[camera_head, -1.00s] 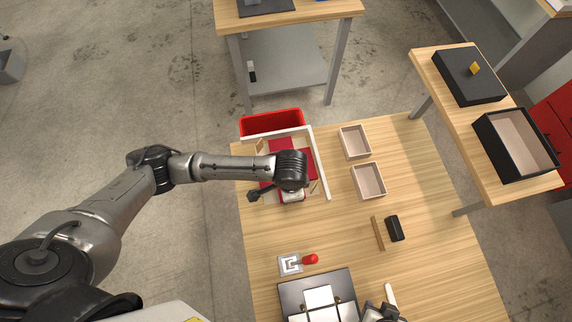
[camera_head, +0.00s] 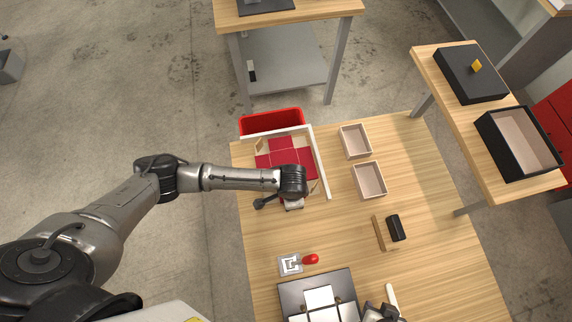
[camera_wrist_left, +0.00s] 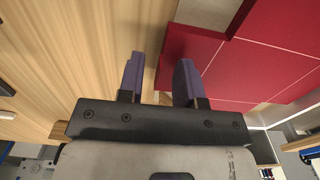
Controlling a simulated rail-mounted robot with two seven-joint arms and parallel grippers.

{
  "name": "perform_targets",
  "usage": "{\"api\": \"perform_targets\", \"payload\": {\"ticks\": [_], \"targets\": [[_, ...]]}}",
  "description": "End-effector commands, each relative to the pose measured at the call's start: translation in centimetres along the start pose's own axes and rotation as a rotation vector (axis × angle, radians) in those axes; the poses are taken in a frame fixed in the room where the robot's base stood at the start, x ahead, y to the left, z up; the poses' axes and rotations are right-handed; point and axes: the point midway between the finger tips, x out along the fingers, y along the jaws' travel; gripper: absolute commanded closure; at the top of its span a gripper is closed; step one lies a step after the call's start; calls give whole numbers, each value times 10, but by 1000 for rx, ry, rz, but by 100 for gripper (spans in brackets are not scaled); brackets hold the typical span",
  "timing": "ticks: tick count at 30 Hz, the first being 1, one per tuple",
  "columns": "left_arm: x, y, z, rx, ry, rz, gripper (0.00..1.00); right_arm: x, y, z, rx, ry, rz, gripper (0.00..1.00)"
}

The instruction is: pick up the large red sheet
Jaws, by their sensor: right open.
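The large red sheet (camera_head: 285,157) lies in the white-edged holder (camera_head: 322,165) at the left of the table, with crease lines across it. It also fills the upper right of the left wrist view (camera_wrist_left: 270,60). My left gripper (camera_wrist_left: 160,82) is open, with nothing visible between its purple-padded fingers. It is at the sheet's near edge; one finger overlaps the red in the picture, and I cannot tell whether they touch. In the head view my left wrist hides its fingers. My right gripper (camera_head: 382,312) is open at the bottom edge, partly cut off.
A red bin (camera_head: 272,122) stands behind the holder. Two pale open boxes (camera_head: 355,141) sit to its right. A dark block (camera_head: 396,228), a wooden strip (camera_head: 378,233), a red piece (camera_head: 310,259) and a dark board with white panels (camera_head: 290,296) lie nearer.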

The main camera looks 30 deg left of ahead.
Motion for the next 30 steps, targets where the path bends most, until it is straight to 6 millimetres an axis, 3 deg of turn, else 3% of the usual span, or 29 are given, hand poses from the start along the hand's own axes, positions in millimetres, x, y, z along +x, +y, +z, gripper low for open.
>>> {"api": "perform_targets", "payload": {"ticks": [6,16,30], "targets": [[0,0,0,0,0,0,69,0,-1,0,2,0,-2,57],[0,0,0,0,0,0,100,0,-1,0,3,0,-3,57],[-1,0,0,0,0,0,100,0,-1,0,2,0,-2,57]]}}
